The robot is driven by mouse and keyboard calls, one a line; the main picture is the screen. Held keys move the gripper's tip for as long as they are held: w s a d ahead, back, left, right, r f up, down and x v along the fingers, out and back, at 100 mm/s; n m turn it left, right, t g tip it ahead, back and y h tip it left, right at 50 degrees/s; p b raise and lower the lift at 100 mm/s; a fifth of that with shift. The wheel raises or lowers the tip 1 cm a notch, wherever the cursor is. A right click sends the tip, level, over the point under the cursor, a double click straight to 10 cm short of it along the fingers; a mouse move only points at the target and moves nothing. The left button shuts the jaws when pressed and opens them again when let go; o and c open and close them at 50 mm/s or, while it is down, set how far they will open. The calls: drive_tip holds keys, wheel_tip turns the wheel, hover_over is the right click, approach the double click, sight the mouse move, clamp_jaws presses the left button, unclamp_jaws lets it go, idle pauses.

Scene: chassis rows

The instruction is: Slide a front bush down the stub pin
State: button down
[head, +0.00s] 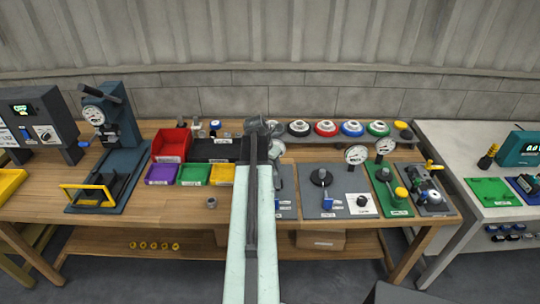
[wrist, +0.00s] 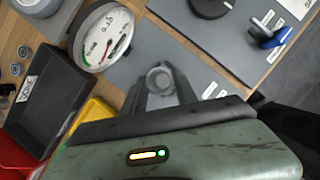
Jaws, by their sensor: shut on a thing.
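My gripper (wrist: 161,82) points away from the camera in the wrist view, its dark jaws shut on a small grey round bush (wrist: 160,73). The bush is seen end-on, above a grey plate (wrist: 205,72); I cannot tell its height over the plate. No stub pin can be made out; my jaws and the bush hide what lies beneath them. In the head view my arm covers the middle of the bench, and the held bush cannot be picked out. Another small grey ring-like part (head: 211,202) stands on the bare wood left of my arm.
A dial gauge (wrist: 103,37) stands close to my jaws. A black tray (wrist: 38,98) and a yellow bin (wrist: 92,118) are nearby. Plates with a black knob (head: 321,177) and other gauges lie to the right. The bench front (head: 150,205) left of my arm is mostly clear.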

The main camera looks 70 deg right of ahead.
wheel_tip(320, 180, up, 4)
drive_tip(key=p, duration=0.3)
wheel_tip(320, 180, down, 5)
drive_tip(key=b, duration=0.5)
drive_tip(key=shift+a+f, duration=0.1)
drive_tip(key=shift+f+b, duration=1.15)
drive_tip(key=shift+b, duration=0.2)
idle(0.7)
drive_tip(key=shift+f+b, duration=0.75)
drive_tip(key=c, duration=0.9)
unclamp_jaws()
drive_tip(key=p+v, duration=0.7)
drive_tip(key=v, duration=0.1)
drive_tip(key=shift+s, duration=0.1)
